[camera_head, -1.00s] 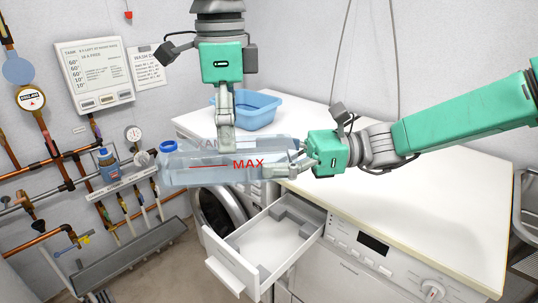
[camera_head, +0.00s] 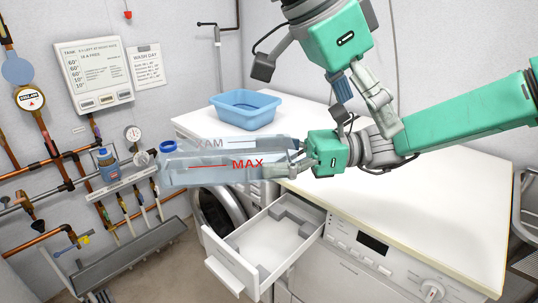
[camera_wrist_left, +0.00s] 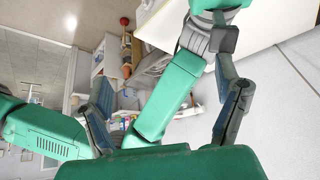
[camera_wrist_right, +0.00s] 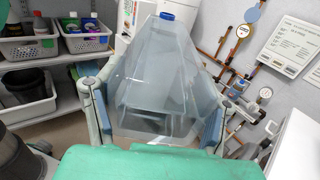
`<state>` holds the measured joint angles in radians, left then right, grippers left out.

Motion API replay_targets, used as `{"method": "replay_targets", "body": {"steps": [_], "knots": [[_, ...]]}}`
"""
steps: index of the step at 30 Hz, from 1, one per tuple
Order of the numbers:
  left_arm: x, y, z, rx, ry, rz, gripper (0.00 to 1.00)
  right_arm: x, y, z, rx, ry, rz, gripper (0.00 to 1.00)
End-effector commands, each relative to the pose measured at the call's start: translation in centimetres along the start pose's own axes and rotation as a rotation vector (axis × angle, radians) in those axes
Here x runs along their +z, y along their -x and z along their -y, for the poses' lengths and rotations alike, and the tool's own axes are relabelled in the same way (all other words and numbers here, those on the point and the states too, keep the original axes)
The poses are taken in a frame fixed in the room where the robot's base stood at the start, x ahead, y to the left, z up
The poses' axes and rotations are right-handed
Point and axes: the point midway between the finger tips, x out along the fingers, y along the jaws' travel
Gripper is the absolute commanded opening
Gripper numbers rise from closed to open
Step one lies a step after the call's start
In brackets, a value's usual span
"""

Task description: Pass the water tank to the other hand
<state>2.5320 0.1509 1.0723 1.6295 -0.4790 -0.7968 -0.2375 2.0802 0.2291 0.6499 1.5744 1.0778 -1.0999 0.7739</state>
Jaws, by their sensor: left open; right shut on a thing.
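The clear water tank (camera_head: 215,163) with a blue cap and red MAX marking is held lengthwise above the open drawer in the head view. My right gripper (camera_head: 292,165) is shut on its right end. In the right wrist view the tank (camera_wrist_right: 160,85) stands between the two fingers, its blue cap at the far end. My left gripper (camera_head: 368,108) is open and empty, up and to the right of the tank, in front of my right forearm. In the left wrist view its fingers (camera_wrist_left: 165,105) are wide apart, with my right arm showing between them.
A blue basin (camera_head: 245,108) sits at the back of the white worktop (camera_head: 430,190). An open drawer (camera_head: 265,245) with grey blocks juts out below the tank. Pipes and gauges (camera_head: 70,150) line the left wall. The worktop's right side is clear.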

Motion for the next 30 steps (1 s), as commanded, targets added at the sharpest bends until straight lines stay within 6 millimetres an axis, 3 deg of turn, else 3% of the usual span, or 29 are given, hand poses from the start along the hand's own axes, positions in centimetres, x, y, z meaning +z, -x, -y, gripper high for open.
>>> {"method": "replay_targets", "body": {"steps": [2,15,23,30], "knots": [[-1.4,-1.0,-1.7,0.014,0.01,-0.049,0.84,0.2,0.0,0.0,0.0,0.002,0.004,0.11],[1.3,-14.6,-7.1,-0.068,-0.074,0.09,0.84,0.2,0.0,0.0,0.0,0.002,0.004,0.11],[10.0,-19.6,-4.6,0.017,0.15,0.094,0.84,0.2,-0.3,0.2,0.0,0.0,0.002,0.1],[20.5,-24.3,-3.8,0.052,0.411,0.119,0.84,0.3,-0.2,0.1,0.0,0.002,0.003,0.1]]}}
